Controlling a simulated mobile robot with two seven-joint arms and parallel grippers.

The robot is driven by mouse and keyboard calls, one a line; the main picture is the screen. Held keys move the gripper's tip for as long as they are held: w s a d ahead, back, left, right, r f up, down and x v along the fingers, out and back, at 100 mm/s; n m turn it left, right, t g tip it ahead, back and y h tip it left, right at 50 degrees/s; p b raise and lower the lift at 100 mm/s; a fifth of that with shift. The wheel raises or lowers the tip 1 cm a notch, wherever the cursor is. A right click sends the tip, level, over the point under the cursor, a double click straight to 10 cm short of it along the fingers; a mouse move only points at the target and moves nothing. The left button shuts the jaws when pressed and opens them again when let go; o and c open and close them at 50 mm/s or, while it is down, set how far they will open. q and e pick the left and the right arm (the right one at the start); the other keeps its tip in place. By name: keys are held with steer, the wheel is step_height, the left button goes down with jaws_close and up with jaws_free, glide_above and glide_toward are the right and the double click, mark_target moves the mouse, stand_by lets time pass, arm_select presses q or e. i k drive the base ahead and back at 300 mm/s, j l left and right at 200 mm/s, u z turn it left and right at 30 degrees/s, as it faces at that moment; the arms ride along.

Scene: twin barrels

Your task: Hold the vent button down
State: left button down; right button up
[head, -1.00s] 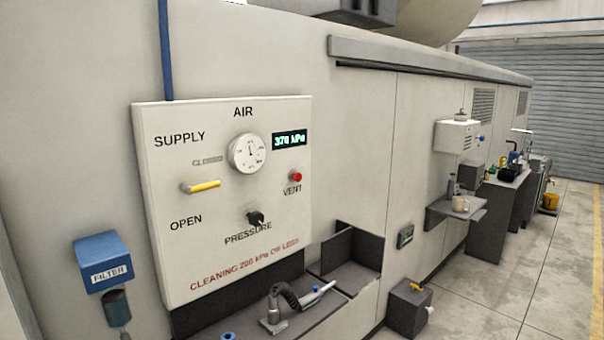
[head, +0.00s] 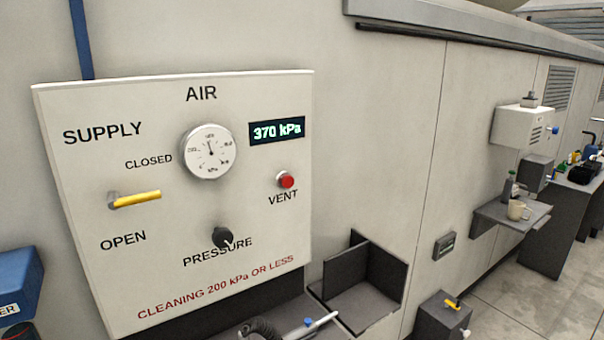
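The red vent button (head: 286,180) sits on the right side of the white air panel (head: 75,230), above the label VENT. Nothing touches the button. The panel's display (head: 277,131) reads 370 kPa. A round gauge (head: 207,152) is left of the display. The yellow supply handle (head: 135,199) lies roughly level, between the words CLOSED and OPEN. The black pressure knob (head: 222,238) is below the gauge, above red text reading CLEANING 200 kPa OR LESS. Neither of my grippers shows in the head view.
A small shelf (head: 512,218) with a mug (head: 517,210) juts from the wall on the right. A blue filter unit (head: 20,285) is at the left edge. The space before the panel looks clear.

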mark_target(288, 181)
steer(key=i+l+u, duration=0.15)
steer(key=i+l, duration=0.6)
steer(key=l, duration=0.1)
